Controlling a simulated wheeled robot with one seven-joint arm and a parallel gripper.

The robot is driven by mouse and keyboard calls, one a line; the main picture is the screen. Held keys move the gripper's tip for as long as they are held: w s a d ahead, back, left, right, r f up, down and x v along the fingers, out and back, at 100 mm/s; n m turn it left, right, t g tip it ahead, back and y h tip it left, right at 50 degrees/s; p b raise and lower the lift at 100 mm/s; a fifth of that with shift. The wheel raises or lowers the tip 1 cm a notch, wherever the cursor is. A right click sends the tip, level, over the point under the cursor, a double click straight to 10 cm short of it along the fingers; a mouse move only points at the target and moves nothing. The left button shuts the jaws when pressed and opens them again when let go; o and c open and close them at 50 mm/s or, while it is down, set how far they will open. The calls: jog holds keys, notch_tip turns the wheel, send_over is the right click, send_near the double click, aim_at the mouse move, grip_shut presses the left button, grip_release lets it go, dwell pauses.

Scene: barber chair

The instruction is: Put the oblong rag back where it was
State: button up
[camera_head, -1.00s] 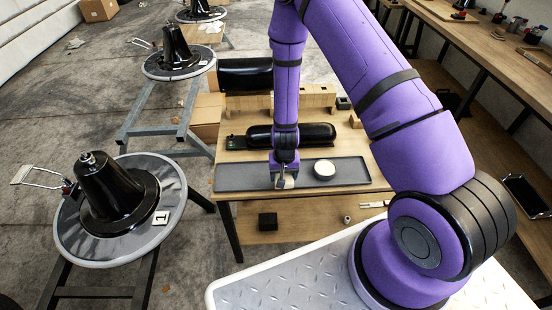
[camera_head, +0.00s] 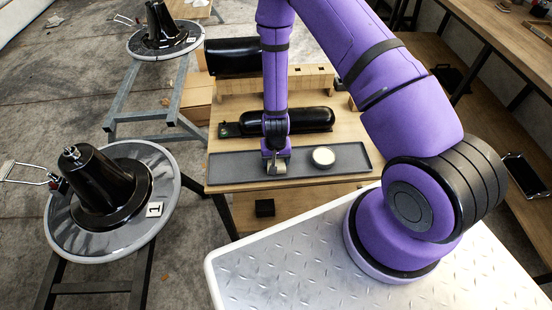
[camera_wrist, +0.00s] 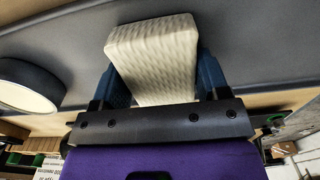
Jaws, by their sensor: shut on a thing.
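The oblong rag (camera_wrist: 153,55) is a pale, textured block in the wrist view. My gripper (camera_wrist: 153,80) is shut on it, with a blue finger on each side. In the head view my gripper (camera_head: 276,168) points down over the left-middle part of a dark grey tray (camera_head: 225,163), and the rag (camera_head: 278,170) shows only as a small pale patch at its tip. I cannot tell whether the rag touches the tray. A round, pale-topped tin (camera_head: 323,156) stands on the tray just right of my gripper, and also shows at the left in the wrist view (camera_wrist: 25,87).
The tray lies along the front of a wooden table (camera_head: 350,130). A black padded cushion (camera_head: 305,120) lies behind it, near wooden blocks (camera_head: 310,78). A round base marked 1 (camera_head: 110,205) stands to the left. The tray's right end is clear.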

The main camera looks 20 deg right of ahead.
jog(key=shift+f, duration=0.1)
jog(key=o, duration=1)
jog(key=shift+c, duration=0.2)
notch_tip(320, 180, up, 12)
jog(key=shift+r, duration=0.2)
